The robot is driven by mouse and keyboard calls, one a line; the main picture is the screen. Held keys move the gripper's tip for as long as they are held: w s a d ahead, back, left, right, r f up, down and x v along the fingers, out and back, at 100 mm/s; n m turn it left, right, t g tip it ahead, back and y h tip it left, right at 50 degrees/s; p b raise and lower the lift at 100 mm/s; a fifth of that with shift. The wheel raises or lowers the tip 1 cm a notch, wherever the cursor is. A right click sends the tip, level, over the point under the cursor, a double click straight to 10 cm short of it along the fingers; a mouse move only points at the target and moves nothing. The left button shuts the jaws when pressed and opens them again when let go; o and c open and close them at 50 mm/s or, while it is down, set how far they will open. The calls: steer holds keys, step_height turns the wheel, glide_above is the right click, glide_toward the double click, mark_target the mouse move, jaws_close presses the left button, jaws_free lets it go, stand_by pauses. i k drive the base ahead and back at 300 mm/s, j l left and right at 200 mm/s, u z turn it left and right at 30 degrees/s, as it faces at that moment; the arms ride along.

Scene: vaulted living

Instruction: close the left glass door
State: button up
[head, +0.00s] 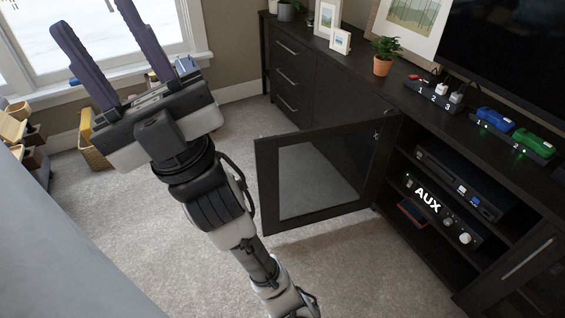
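The left glass door (262,190) has a dark wooden frame around a glass pane. It stands open, swung out from the dark media cabinet (410,108) into the room, with its hinged edge at the right of the door. My gripper (108,35) is at the upper left, raised in front of the window, with its two purple-grey fingers pointing up and apart. It is open and empty. It is well to the left of the door and touches nothing.
Inside the open compartment are a black device (460,182) and an AUX amplifier (443,213). A potted plant (383,62) and blue and green items (495,118) stand on top. Baskets (95,150) are at left. Carpet (345,265) is clear before the door.

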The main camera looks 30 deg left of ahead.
mark_target(266, 149)
steer(key=i+j+u, duration=0.1)
steer(key=u, duration=0.3)
steer(key=i+u, duration=0.5)
steer(key=u, duration=0.25)
steer(key=i+j+u, duration=0.1)
steer(key=u, duration=0.3)
steer(key=i+u, duration=0.55)
steer(key=u, duration=0.25)
steer(key=i+j, duration=0.15)
steer(key=i, duration=1)
steer(key=i+j+z, duration=0.1)
steer(key=i+z, duration=0.25)
steer(key=i, duration=0.85)
steer(key=i+z, duration=0.25)
steer(key=z, duration=0.25)
steer(key=i+j+z, duration=0.15)
steer(key=z, duration=0.3)
steer(key=i+z, duration=0.1)
steer(key=z, duration=2.65)
steer(key=j+z, duration=0.3)
steer(key=k+l, duration=0.05)
steer(key=l, duration=0.05)
